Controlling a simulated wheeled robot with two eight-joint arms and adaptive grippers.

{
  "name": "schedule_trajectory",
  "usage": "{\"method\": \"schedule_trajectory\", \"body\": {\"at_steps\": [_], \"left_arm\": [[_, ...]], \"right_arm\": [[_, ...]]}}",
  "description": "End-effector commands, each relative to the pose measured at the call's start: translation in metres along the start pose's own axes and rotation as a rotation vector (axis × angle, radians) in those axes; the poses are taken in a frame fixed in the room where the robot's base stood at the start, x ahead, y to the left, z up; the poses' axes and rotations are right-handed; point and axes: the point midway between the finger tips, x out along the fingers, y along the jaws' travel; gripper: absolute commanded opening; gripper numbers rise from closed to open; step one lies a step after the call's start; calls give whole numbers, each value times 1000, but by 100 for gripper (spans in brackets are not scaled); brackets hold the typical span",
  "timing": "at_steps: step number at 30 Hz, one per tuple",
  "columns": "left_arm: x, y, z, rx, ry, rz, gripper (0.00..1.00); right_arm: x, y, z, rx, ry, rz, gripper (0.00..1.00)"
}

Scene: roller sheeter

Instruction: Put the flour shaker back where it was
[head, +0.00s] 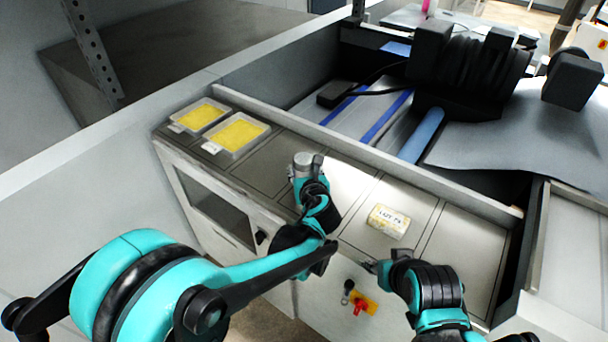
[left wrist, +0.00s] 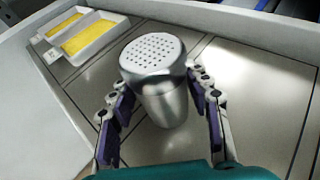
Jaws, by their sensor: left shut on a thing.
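The flour shaker (head: 303,163) is a silver metal cup with a perforated lid. It stands roughly upright at the metal counter, and in the left wrist view the shaker (left wrist: 157,85) fills the space between the fingers. My left gripper (head: 303,180) is shut on the shaker. In the left wrist view the fingers of my left gripper (left wrist: 165,110) lie on either side of its body. I cannot tell whether its base touches the counter. My right gripper (head: 371,265) is by the counter's front edge, right of the shaker; its jaws are too small to read.
Two white trays of yellow material, a rear one (head: 200,113) and a nearer one (head: 236,134), sit on the counter's left. A labelled pale yellow block (head: 388,221) lies right of the shaker. Outlined panels mark the metal counter (head: 345,186). The roller machine (head: 468,65) stands behind.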

Motion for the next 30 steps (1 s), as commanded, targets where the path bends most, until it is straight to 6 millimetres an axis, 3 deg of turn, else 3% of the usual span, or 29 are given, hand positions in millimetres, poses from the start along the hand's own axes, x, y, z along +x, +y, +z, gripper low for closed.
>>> {"method": "schedule_trajectory", "body": {"at_steps": [11, 12, 14, 25, 30], "left_arm": [[2, 0, -5, 0, 0, 0, 13], [2, 0, -4, 0, 0, 0, 58], [2, 0, -4, 0, 0, 0, 69], [-1, 0, 1, 0, 0, 0, 69], [-30, -1, 1, 2, 0, -3, 69]], "right_arm": [[4, 0, 2, 0, 0, 0, 40], [3, 0, 2, 0, 0, 0, 40], [2, 0, 2, 0, 0, 0, 40], [-2, 0, -1, 0, 0, 0, 40], [-8, 0, -6, 0, 0, 0, 40]]}}
